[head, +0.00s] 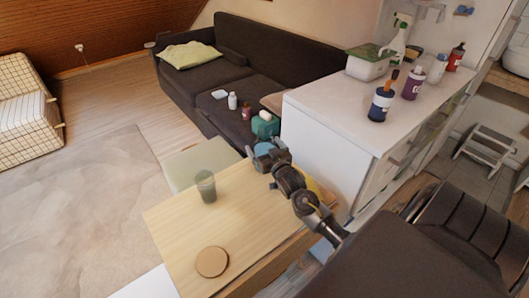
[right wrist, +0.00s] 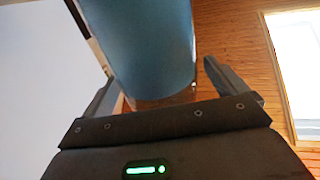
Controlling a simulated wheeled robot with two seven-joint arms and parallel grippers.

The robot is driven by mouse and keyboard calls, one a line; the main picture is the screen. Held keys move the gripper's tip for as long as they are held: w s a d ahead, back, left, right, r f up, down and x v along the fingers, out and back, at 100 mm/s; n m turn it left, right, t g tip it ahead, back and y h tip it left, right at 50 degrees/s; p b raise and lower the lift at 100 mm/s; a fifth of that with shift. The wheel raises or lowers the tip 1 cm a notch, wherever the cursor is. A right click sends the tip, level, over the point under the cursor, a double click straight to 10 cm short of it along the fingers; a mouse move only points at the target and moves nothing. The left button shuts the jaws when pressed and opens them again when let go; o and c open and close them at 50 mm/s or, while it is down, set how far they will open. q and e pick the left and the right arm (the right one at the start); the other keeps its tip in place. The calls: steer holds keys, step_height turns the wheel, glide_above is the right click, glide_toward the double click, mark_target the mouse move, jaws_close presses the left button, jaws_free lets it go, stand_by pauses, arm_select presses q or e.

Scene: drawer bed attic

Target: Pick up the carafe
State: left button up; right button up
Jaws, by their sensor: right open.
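A blue, smooth-sided vessel, which looks like the carafe (head: 265,147), shows only in part behind my right gripper (head: 264,159) at the far end of the wooden table. In the right wrist view the blue carafe (right wrist: 145,45) is large and close, and its lower end lies between the two fingers of my right gripper (right wrist: 160,80). The fingers are spread, one on each side, and a gap shows on the right side. Whether the left finger touches it I cannot tell. My left gripper is not in view.
The wooden table (head: 168,225) holds a dark translucent cup (head: 206,188) and a round brown disc (head: 212,262). A white cabinet (head: 325,135) stands close to the right of my gripper, with several bottles on top. A dark sofa (head: 205,85) is behind.

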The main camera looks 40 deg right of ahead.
mark_target(267, 142)
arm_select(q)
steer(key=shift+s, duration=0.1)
arm_select(e)
steer(key=shift+c, duration=0.5)
steer(key=c, duration=1.2)
steer(key=shift+o, duration=0.2)
steer(key=shift+r, duration=0.1)
steer(key=shift+r, duration=0.5)
steer(key=r, duration=0.3)
steer(key=shift+s+a, duration=0.15)
steer(key=shift+s, duration=0.1)
arm_select(q)
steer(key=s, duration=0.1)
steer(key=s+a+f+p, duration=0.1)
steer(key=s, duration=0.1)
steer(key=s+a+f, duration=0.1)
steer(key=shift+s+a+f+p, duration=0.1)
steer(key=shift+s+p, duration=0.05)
steer(key=shift+p, duration=0.15)
arm_select(e)
steer(key=s+a+r, duration=0.6)
steer(key=s+r, duration=0.3)
steer(key=s, duration=0.3)
